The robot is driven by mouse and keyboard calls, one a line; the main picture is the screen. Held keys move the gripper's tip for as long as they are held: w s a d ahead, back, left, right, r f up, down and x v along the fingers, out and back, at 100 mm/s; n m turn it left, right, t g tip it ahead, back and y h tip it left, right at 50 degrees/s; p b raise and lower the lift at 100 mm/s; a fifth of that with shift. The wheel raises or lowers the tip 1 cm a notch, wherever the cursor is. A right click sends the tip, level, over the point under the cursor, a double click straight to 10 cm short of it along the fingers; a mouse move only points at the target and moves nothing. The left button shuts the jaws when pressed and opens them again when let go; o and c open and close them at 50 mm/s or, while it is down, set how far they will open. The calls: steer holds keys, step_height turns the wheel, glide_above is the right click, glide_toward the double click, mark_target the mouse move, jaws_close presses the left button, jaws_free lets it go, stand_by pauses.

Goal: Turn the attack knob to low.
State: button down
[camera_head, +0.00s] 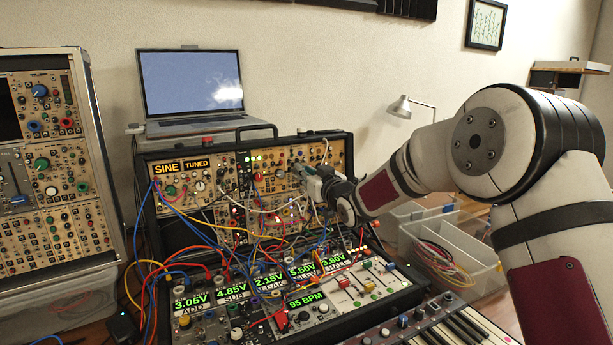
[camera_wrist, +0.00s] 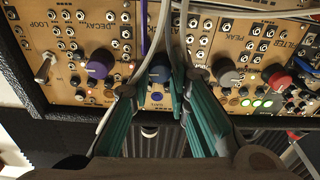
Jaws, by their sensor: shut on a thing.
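My gripper (camera_head: 318,184) is at the upper synth panel (camera_head: 273,186) in the head view, right of its middle. In the wrist view the panel appears upside down, and my gripper (camera_wrist: 152,88) has its teal fingers on either side of a blue knob (camera_wrist: 160,73), shut on it. Grey and purple cables hang over the area above this knob, so its label cannot be read; I cannot tell its setting. A purple knob (camera_wrist: 97,70) near the DECAY label is to the left, and a dark knob (camera_wrist: 226,72) near the PEAK label is to the right.
Patch cables (camera_head: 262,232) hang across the front of the upper panel. A lower case (camera_head: 352,292) with green displays and a keyboard (camera_head: 455,325) lie in front. A laptop (camera_head: 190,85) stands behind. A red knob (camera_wrist: 277,77) is at the right in the wrist view.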

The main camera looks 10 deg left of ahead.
steer(key=shift+n+g+y+b, duration=0.2)
steer(key=shift+n+g+b, duration=0.35)
steer(key=shift+n+b, duration=3.1)
steer(key=shift+n+g+y+b, duration=0.2)
steer(key=shift+n+g+b, duration=0.35)
steer(key=shift+n+b, duration=3.1)
steer(key=n+p, duration=0.3)
steer(key=shift+n, duration=0.3)
steer(key=c, duration=1.5)
jaws_free()
steer(key=v, duration=1.2)
